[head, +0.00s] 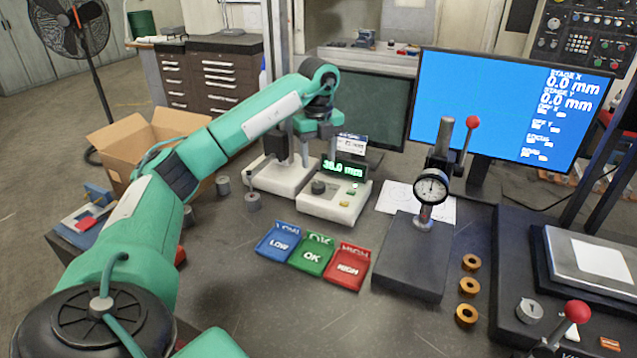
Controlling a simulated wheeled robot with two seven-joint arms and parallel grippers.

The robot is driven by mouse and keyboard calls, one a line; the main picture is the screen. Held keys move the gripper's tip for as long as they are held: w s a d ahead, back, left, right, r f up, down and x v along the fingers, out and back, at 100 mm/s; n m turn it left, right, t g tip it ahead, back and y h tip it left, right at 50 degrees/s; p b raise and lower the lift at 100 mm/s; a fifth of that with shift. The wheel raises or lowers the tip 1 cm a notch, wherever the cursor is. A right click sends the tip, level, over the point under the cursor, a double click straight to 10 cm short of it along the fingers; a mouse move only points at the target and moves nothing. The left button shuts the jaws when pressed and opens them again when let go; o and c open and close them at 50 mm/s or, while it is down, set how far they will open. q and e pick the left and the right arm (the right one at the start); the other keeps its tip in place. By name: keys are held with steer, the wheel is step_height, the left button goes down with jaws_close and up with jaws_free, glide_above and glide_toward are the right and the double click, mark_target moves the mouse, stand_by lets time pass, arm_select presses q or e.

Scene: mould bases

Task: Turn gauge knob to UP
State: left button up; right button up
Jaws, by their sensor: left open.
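A white gauge box (333,207) with a green display reading about 30.0 mm stands at the table's middle back. A dark round knob (318,187) is on its top face at left; its pointer direction is too small to read. My left gripper (326,148) hangs above and behind the box, apart from the knob. It is open and seems empty; its fingers are small and partly hidden. My right gripper is not in view.
Blue LOW (279,243), green OK (312,255) and red HIGH (347,268) trays lie in front of the box. A dial gauge stand (410,254) with a red-tipped lever is right of them. The front table is clear.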

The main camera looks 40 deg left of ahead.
mark_target(318, 185)
arm_select(q)
step_height(318, 185, down, 7)
steer(key=shift+f+p, duration=0.1)
steer(key=shift+p, duration=0.4)
steer(key=shift+f, duration=0.5)
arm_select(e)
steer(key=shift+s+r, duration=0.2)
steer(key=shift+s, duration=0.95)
arm_select(q)
steer(key=c, duration=1)
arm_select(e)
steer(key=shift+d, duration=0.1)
